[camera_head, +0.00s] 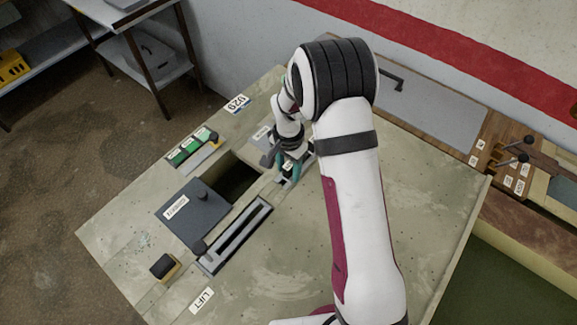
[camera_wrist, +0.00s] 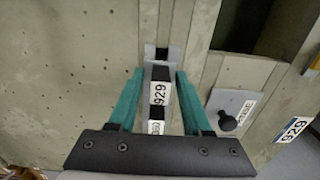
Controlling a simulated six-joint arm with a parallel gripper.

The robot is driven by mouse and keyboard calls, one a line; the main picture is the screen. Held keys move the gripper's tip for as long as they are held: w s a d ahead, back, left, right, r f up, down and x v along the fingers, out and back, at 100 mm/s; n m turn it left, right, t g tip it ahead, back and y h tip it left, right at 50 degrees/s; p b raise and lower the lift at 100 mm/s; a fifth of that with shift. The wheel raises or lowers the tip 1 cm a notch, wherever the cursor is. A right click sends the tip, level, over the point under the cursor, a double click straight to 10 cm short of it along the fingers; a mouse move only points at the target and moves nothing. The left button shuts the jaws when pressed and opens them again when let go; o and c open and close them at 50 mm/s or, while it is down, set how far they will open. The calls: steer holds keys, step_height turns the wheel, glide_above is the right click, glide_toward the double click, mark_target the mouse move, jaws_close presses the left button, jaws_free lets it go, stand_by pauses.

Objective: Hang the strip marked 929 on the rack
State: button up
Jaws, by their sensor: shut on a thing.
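The strip marked 929 (camera_wrist: 160,90) shows in the wrist view as a narrow dark piece with a white label, between my teal fingers. My gripper (camera_wrist: 160,76) is shut on it. A second white label, hard to read, sits just below on the same line (camera_wrist: 156,128). A grey rail-like part (camera_wrist: 150,54) lies beyond the fingertips; I cannot tell whether the strip touches it. In the head view my gripper (camera_head: 289,172) is low over the bench and the strip is mostly hidden by it. A separate 929 tag (camera_head: 237,103) lies at the bench's back left edge.
A dark rectangular opening (camera_head: 240,180) is left of my gripper. A dark labelled cover with a knob (camera_head: 185,225) and a long slotted grey rail (camera_head: 238,235) lie nearby. Green pieces (camera_head: 185,151) sit further left. A LIFT tag (camera_head: 201,301) is at the front.

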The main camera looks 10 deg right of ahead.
steer(key=shift+f, duration=0.15)
steer(key=o, duration=1.2)
steer(key=shift+r, duration=3.5)
